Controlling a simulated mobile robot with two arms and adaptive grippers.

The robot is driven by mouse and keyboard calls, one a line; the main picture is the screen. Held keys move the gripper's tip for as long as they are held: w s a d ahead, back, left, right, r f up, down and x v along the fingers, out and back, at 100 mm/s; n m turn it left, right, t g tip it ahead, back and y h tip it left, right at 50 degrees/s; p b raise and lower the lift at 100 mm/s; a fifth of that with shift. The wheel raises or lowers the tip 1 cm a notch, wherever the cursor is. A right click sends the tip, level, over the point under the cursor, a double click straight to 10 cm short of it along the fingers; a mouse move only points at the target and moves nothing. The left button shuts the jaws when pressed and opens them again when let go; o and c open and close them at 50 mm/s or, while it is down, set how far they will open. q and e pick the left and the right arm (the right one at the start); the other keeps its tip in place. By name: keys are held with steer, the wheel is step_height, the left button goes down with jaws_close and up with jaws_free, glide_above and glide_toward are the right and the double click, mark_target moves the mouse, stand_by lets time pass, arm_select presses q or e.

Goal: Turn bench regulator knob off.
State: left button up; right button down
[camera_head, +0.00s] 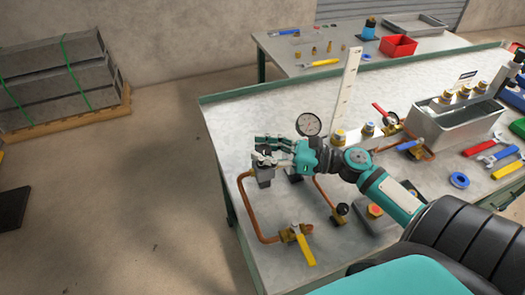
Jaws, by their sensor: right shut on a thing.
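My right gripper (262,151) reaches in from the right over the left part of the bench. Its fingers are shut at the top of the bench regulator (265,174), a small grey body at the upper end of a copper pipe. The regulator knob is largely hidden by the fingers, and I cannot tell which way it is turned. My left gripper is not in view.
A yellow-handled valve (301,240) sits at the pipe's lower end. Behind my arm are a tall white ruler-like strip (346,98), a red-handled valve (383,112) and a grey tank (452,125). The bench's back left corner is clear.

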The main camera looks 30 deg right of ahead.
mark_target(264, 149)
steer(key=shift+f, duration=0.1)
stand_by(0.4)
steer(key=c, duration=0.8)
jaws_free()
steer(key=shift+s, duration=0.15)
steer(key=shift+c, duration=0.2)
steer(key=shift+r, duration=5.05)
